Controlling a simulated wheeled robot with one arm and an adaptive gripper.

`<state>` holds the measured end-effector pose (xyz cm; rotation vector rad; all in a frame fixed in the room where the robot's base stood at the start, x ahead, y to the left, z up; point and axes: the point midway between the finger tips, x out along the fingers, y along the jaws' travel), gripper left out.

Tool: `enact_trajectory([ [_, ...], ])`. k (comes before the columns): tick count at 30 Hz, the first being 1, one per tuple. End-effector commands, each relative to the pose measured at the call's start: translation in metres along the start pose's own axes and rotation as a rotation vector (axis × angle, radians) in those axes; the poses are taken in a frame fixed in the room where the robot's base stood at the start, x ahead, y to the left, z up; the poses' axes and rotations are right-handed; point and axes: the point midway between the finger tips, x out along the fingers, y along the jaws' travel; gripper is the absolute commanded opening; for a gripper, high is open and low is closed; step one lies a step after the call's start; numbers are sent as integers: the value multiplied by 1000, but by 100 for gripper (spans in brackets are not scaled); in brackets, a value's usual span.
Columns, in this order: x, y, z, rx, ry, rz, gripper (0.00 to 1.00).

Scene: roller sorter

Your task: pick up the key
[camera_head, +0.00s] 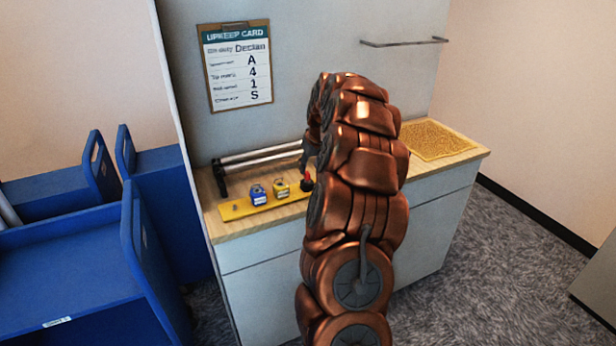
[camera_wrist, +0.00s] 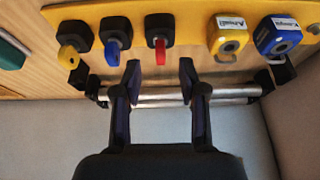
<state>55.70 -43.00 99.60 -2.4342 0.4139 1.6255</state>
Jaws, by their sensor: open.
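In the wrist view, three black blocks on a yellow board (camera_wrist: 190,10) each carry a coloured key-like piece: yellow (camera_wrist: 67,56), blue (camera_wrist: 112,52) and red (camera_wrist: 160,51). The task does not say which one is the key. My gripper (camera_wrist: 160,72) is open and empty, its two fingertips on either side of and just below the red piece. I cannot tell its height above it. In the head view, the red piece (camera_head: 306,178) stands up from its black block; my arm hides the others and most of my gripper.
A yellow padlock (camera_wrist: 228,38) and a blue padlock (camera_wrist: 277,36), both labelled, sit right of the red piece. Metal rollers (camera_wrist: 155,97) run under my fingers. A wall panel with a card (camera_head: 236,65) rises behind the counter. Blue carts (camera_head: 70,270) stand at left.

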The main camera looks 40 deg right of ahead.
Motion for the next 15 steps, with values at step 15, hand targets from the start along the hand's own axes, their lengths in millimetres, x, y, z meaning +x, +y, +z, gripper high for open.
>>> enact_trajectory([
  [15,47,-1,-4,0,-5,-2,42],
])
